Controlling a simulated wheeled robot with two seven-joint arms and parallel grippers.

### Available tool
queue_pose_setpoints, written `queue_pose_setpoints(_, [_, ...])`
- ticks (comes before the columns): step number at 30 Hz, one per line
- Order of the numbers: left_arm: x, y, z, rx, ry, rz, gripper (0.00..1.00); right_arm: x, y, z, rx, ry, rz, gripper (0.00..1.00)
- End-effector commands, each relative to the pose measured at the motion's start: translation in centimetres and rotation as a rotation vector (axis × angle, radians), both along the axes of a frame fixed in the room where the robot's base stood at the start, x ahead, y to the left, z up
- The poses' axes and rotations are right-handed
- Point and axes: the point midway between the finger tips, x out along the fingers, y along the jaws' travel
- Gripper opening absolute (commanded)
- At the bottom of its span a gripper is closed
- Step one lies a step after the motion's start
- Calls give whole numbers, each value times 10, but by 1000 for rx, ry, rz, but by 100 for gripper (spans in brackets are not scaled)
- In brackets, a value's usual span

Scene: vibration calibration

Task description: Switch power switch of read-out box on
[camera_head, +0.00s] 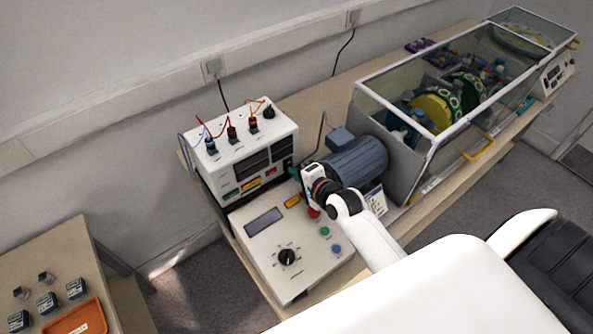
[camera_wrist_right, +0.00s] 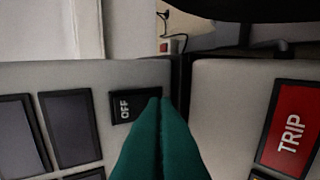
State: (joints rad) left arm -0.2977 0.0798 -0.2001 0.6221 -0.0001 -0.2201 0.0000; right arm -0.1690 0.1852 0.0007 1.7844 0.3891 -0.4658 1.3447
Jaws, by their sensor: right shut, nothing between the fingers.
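The read-out box (camera_head: 212,168) is a white case with dark displays and cables plugged into its top, standing at the back of the bench. Its face also fills the left of the right wrist view (camera_wrist_right: 80,78). The black power switch (camera_wrist_right: 124,108) shows the word OFF. My right gripper (camera_wrist_right: 160,102) is shut and empty, its green fingertips at the right edge of the switch in that view. I cannot tell whether they touch it. In the head view the right gripper (camera_head: 295,172) is at the box's right front edge. My left gripper is out of view.
A control box (camera_head: 275,262) with a knob and buttons stands in front. A red TRIP panel (camera_wrist_right: 291,128) is right of the fingers. A blue-grey motor (camera_head: 358,160) and glazed enclosure (camera_head: 395,165) stand to the right. A side table (camera_head: 75,250) is at lower left.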

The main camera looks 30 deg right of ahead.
Motion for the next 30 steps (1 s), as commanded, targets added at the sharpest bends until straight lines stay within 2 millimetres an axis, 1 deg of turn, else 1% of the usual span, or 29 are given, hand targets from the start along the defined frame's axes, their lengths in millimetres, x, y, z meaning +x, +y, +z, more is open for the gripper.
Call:
queue_pose_setpoints(10, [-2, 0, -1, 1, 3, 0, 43, 1, 0, -1, 0, -2, 0, 0])
queue_pose_setpoints(13, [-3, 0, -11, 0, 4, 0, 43, 2, 1, -6, 3, -25, 1, 0])
queue_pose_setpoints(15, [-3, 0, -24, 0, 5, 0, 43, 4, 1, -10, 9, -62, 2, 0])
queue_pose_setpoints(16, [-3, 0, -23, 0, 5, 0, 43, 5, 1, -7, 12, -74, 3, 0])
queue_pose_setpoints(17, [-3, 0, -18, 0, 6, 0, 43, 5, 1, -2, 11, -71, 3, 0])
queue_pose_setpoints(24, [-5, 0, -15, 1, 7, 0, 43, 5, 1, 0, 11, -68, 3, 0])
queue_pose_setpoints(30, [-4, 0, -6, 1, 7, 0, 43, 5, 1, 8, 10, -70, 2, 0])
